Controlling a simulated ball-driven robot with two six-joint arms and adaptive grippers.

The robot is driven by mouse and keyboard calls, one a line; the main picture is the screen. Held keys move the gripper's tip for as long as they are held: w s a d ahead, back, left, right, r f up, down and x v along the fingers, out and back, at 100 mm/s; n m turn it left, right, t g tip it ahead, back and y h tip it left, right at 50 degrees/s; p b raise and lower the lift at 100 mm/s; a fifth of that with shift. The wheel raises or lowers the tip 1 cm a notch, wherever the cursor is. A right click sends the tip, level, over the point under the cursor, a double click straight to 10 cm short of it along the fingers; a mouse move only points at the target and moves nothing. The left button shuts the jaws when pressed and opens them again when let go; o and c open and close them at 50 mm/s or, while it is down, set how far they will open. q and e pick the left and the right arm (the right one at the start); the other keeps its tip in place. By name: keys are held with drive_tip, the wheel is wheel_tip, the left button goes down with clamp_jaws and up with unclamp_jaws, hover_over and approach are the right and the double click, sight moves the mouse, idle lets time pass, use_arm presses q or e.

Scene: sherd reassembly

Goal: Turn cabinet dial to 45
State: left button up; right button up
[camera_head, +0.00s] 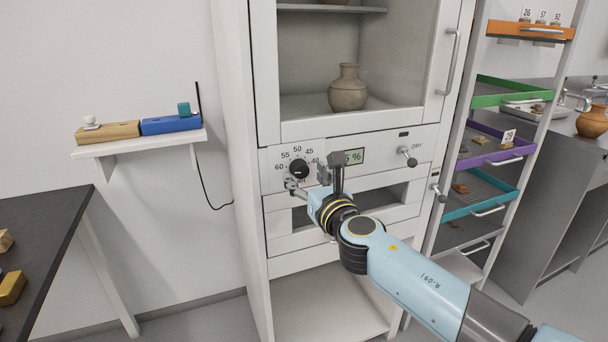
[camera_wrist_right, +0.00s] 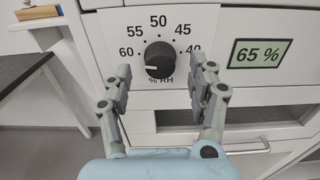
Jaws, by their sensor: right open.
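The cabinet dial is a round black knob (camera_wrist_right: 159,60) on a white panel with a printed scale showing 60, 55, 50, 45 and 40. Its white pointer mark is at the lower left, just below the 60. The dial also shows in the head view (camera_head: 299,168). The display (camera_wrist_right: 259,54) to its right reads 65 %. My right gripper (camera_wrist_right: 161,76) is open, with one finger on each side of the dial and visible gaps to it. In the head view my right gripper (camera_head: 308,179) is in front of the panel, partly covering the display. My left gripper is not in view.
A DRY lever (camera_head: 408,155) is right of the display. The cabinet door handle (camera_head: 449,62) is above it, and a vase (camera_head: 348,88) stands inside. A rack with coloured trays (camera_head: 505,93) is at the right. A wall shelf (camera_head: 140,143) is at the left.

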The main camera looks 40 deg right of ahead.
drive_tip(key=shift+x, duration=0.8)
drive_tip(key=c, duration=1.2)
drive_tip(key=shift+o, duration=0.2)
